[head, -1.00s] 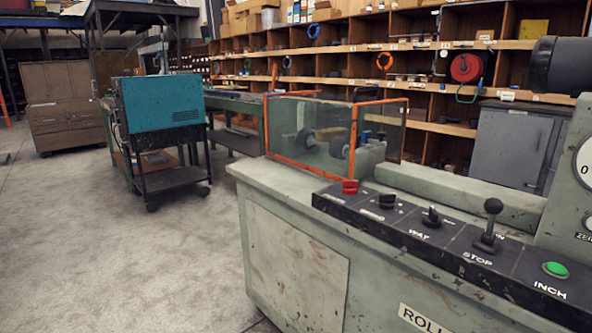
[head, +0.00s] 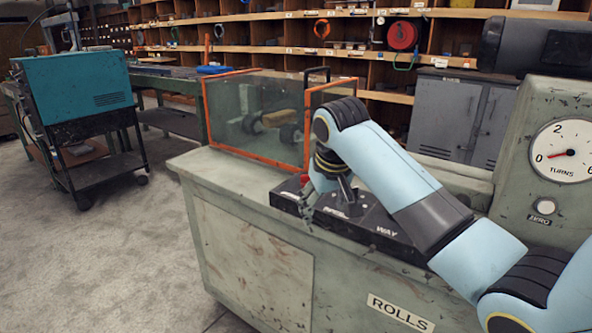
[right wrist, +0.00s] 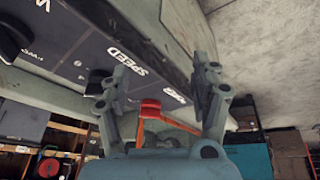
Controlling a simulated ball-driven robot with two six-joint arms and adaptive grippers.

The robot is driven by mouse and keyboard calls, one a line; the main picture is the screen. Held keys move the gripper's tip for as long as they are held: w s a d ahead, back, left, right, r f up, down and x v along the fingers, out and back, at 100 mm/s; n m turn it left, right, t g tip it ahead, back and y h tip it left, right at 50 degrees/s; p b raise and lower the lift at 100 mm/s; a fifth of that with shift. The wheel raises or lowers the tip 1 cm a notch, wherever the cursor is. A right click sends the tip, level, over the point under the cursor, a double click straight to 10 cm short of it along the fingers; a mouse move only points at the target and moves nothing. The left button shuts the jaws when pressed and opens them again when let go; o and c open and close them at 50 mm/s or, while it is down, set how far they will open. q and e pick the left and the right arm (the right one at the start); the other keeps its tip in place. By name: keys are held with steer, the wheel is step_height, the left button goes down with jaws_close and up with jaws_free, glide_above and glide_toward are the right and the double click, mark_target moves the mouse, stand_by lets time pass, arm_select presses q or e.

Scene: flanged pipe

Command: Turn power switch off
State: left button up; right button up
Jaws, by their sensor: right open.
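In the right wrist view the red knob (right wrist: 150,107) shows between the two fingers of my open gripper (right wrist: 162,68), apart from both. A black knob (right wrist: 97,80) near the word SPEED is close to the left finger. Whether any finger touches the panel I cannot tell. My left gripper is not in view.
An orange-framed clear guard (head: 252,110) stands behind the panel on the green machine (head: 255,262). A dial housing (head: 563,150) rises at the right. A teal box on a cart (head: 75,95) stands at the left over open floor.

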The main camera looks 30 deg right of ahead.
steer(key=m, duration=0.2)
glide_toward(308, 180)
step_height(308, 180, up, 2)
steer(key=b+x, duration=0.2)
steer(key=x, duration=0.8)
steer(key=shift+d, duration=0.1)
steer(key=shift+c, duration=0.4)
